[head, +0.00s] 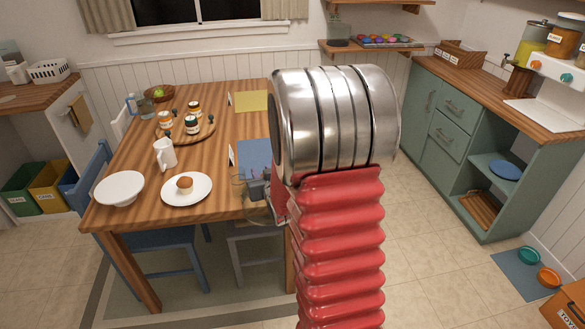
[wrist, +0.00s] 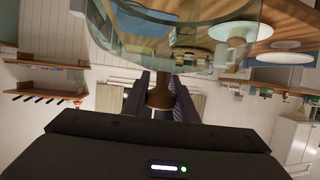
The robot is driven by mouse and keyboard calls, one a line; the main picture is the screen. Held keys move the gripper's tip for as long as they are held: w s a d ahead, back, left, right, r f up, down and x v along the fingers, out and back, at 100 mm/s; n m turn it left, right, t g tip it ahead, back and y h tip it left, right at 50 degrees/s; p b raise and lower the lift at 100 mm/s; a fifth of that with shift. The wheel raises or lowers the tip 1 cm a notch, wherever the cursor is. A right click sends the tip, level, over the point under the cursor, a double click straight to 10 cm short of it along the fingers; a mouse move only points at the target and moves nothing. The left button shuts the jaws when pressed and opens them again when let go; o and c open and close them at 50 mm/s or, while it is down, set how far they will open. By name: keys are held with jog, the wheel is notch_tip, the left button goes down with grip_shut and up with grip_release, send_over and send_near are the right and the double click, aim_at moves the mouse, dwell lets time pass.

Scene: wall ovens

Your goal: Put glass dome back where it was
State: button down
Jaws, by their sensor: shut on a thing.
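The clear glass dome (wrist: 190,20) fills the top of the wrist view, with its brown knob (wrist: 160,92) between the fingers of my gripper (wrist: 162,88). My gripper is shut on that knob. In the head view the dome (head: 240,186) shows faintly at the table's front right edge, partly hidden by my gripper (head: 258,189) and arm. A white plate (head: 203,191) with a muffin (head: 185,184) on it lies just left of the dome. A white footed stand (head: 120,186) stands further left, with nothing on it.
The wooden table (head: 140,221) also holds a white mug (head: 164,154), a round wooden tray (head: 204,132) with several jars, a blue mat (head: 256,152) and a yellow mat (head: 251,101). Chairs stand around it. A green counter (head: 445,135) is at the right.

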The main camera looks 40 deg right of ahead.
jog(key=w+a+n+y, duration=0.2)
jog(key=a, duration=1.2)
jog(key=w+a+r+n+t+y, duration=0.1)
jog(key=w+a+n+y, duration=0.1)
jog(key=a, duration=1.2)
jog(key=shift+a+r+y, duration=0.15)
jog(key=shift+r+y, duration=0.1)
jog(key=shift+y, duration=0.35)
jog(key=shift+w, duration=0.1)
